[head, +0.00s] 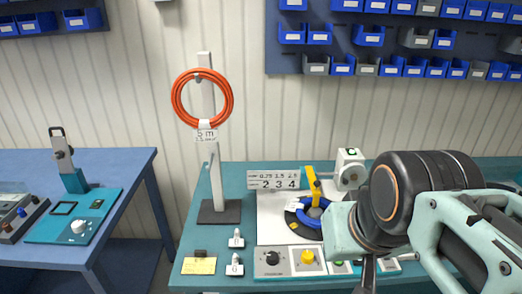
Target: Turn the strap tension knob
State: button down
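A black round knob (272,258) sits on a light panel at the front of the teal table. The small print below it is too small to read. A white knob (78,227) sits on a teal plate on the left table. I cannot tell from print which is the strap tension knob. My gripper (368,274) points down over the right part of the front panel, to the right of the black knob and apart from it. Only a dark finger part shows below my wrist; whether it is open or shut is hidden.
A yellow button (307,257) stands right of the black knob. Behind are a blue reel (301,214) with a yellow arm (312,186) and a number sign (273,180). A stand (208,130) holds an orange cable coil (178,98). White clips (236,239) lie at the front left.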

aim_at(272, 257)
jog(key=u, duration=0.3)
jog(key=k+j+z, duration=0.25)
jog(key=j, duration=0.15)
jog(key=i+j+z, duration=0.65)
jog(key=j, duration=0.3)
jog(key=k+j, duration=0.1)
jog(key=j, duration=0.15)
jog(key=i+l, duration=0.25)
jog(key=l, duration=0.05)
